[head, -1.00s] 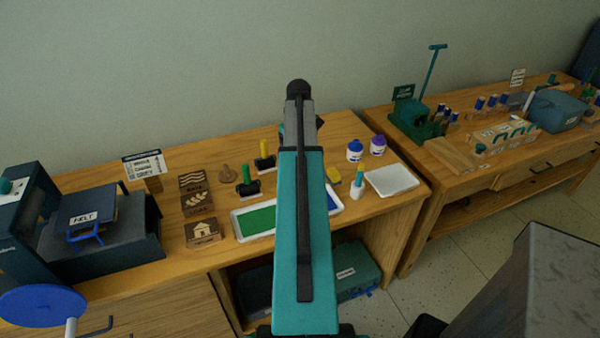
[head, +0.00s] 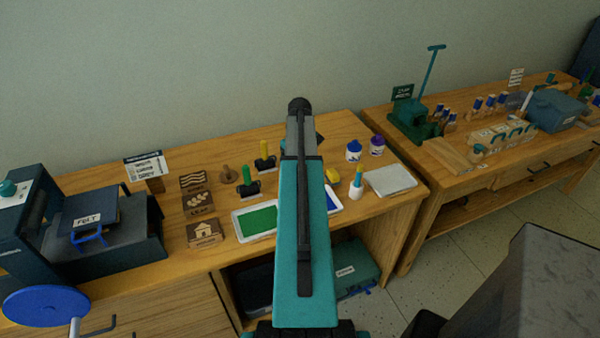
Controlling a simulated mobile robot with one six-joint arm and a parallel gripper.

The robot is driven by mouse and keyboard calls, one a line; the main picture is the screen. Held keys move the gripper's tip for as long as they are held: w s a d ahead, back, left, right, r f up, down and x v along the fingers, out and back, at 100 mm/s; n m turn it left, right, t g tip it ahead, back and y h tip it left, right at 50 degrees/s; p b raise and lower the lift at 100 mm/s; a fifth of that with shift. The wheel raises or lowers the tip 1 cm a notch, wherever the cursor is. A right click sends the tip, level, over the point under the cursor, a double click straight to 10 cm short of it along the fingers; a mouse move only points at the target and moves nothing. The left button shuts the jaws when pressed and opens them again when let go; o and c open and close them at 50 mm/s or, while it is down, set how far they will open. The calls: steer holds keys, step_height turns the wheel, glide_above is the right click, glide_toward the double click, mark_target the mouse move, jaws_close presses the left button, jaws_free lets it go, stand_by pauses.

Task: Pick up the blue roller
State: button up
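I cannot make out a blue roller; my teal and grey arm covers the middle of the left table. A roller with a green handle (head: 247,177) and one with a yellow handle (head: 264,152) stand on the table left of my arm. A small dark edge (head: 320,137) shows right of the arm's far end; I cannot tell whether it is part of my gripper or something else. My gripper's fingers are hidden behind the arm, so neither their opening nor anything in them shows.
A green ink tray (head: 236,226) and a blue one (head: 334,206) flank my arm. Carved blocks (head: 204,232) and a dark press (head: 110,240) stand left. Blue and purple bottles (head: 354,151), a glue-like bottle (head: 356,187) and a pale tray (head: 391,191) stand right.

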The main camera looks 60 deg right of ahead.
steer(key=shift+c, duration=0.3)
steer(key=c, duration=0.8)
steer(key=shift+r, duration=0.15)
steer(key=shift+r+b, duration=0.75)
steer(key=shift+r, duration=0.85)
steer(key=s+a+b, duration=0.1)
steer(key=s+a, duration=0.3)
steer(key=a, duration=0.2)
steer(key=s+a+r+b, duration=0.1)
steer(key=s+a+b, duration=0.1)
steer(key=s+a, duration=0.2)
steer(key=a, duration=0.3)
steer(key=shift+s+a+r, duration=0.2)
steer(key=shift+s+r, duration=0.1)
steer(key=shift+s, duration=0.05)
